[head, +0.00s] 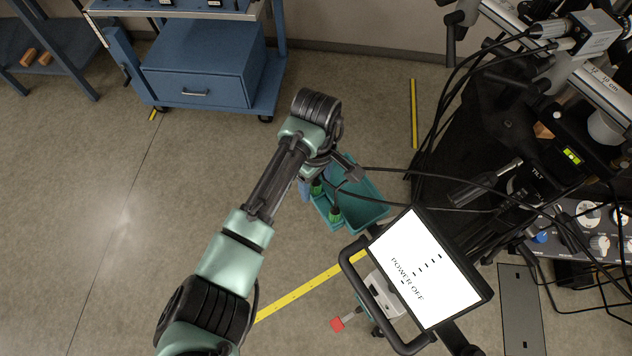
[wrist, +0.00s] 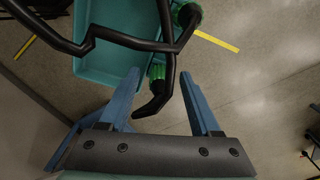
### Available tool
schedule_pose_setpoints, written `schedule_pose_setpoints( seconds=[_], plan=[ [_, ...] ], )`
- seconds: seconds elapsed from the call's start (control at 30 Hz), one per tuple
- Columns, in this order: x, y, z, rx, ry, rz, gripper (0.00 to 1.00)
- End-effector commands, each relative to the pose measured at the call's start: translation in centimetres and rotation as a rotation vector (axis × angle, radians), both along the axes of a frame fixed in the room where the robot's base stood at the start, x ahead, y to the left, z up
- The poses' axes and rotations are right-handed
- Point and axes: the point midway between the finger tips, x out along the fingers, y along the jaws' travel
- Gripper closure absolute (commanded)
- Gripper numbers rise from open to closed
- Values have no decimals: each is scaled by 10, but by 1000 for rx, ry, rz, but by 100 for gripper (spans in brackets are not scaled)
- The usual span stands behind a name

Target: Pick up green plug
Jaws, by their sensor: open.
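Two green plugs on thick black cables are in view; I cannot tell which one the task means. In the wrist view, the nearer green plug (wrist: 157,72) shows between the fingertips of my gripper (wrist: 160,76), partly covered by its black cable. The other green plug (wrist: 188,14) is farther up, beyond the right finger. In the head view, one green plug (head: 335,216) is at the teal tray's left side and another (head: 316,187) is close under my wrist. My gripper's blue fingers are apart, and I see no grip on either plug.
The teal tray (head: 366,203) lies below my gripper, with black cables crossing it. A tilted screen (head: 420,268) reading "POWER OFF" and its handle stand at the right. A dark cabled instrument rig fills the far right. A blue cart (head: 200,75) stands at the back. Floor at left is clear.

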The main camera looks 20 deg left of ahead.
Motion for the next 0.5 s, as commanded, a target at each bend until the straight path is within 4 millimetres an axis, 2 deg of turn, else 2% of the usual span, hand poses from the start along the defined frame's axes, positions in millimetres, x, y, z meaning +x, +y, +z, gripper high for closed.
schedule_pose_setpoints(
  seconds=[0.13, 0.4, 0.5],
  plan=[
    [0, 0, 0, 0, 0, 0, 36],
    [0, 0, 0, 0, 0, 0, 85],
    [0, 0, 0, 0, 0, 0, 100]
  ],
)
